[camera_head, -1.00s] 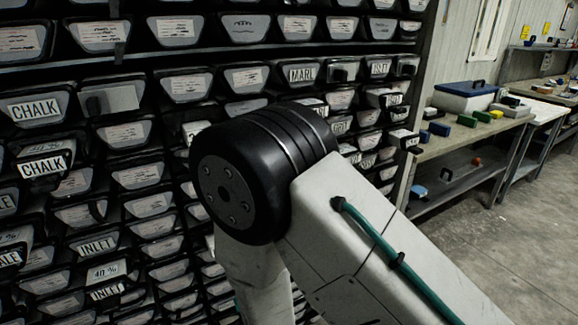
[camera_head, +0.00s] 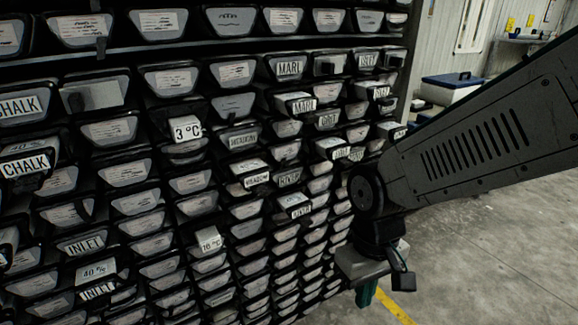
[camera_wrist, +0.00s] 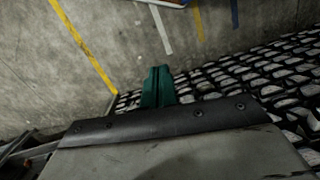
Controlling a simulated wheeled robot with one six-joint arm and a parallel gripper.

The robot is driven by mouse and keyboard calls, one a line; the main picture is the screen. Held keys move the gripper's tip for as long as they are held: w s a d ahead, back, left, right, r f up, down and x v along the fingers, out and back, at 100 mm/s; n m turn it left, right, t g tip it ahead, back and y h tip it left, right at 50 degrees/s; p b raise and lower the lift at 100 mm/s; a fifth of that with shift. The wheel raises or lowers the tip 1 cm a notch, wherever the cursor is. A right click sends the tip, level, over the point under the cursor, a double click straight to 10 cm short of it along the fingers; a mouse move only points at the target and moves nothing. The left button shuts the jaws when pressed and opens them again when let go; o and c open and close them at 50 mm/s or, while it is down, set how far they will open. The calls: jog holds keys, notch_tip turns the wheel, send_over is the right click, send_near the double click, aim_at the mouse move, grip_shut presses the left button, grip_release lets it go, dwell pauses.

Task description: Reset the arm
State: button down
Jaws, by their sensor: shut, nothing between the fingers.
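My gripper (camera_wrist: 158,86) shows in the wrist view as teal fingers pressed together, shut and empty. In the head view only part of it (camera_head: 366,293) shows, pointing down below my wrist at the right of the drawer rack (camera_head: 225,140). Floor lies behind the fingers in the wrist view, with the rack (camera_wrist: 250,85) to the right. My dark forearm reaches in from the right edge of the head view.
A blue-lidded white box (camera_head: 452,88) stands at back right. Floor with a yellow line (camera_head: 396,308) is open at right.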

jog(key=s+d+r+m+t, duration=0.2)
jog(key=s+d+r+m, duration=0.2)
jog(key=d+r, duration=0.9)
jog(key=s, duration=0.3)
jog(key=shift+s+d+r+m+t, duration=0.2)
jog(key=shift+d+m+t, duration=0.1)
jog(key=shift+t, duration=0.1)
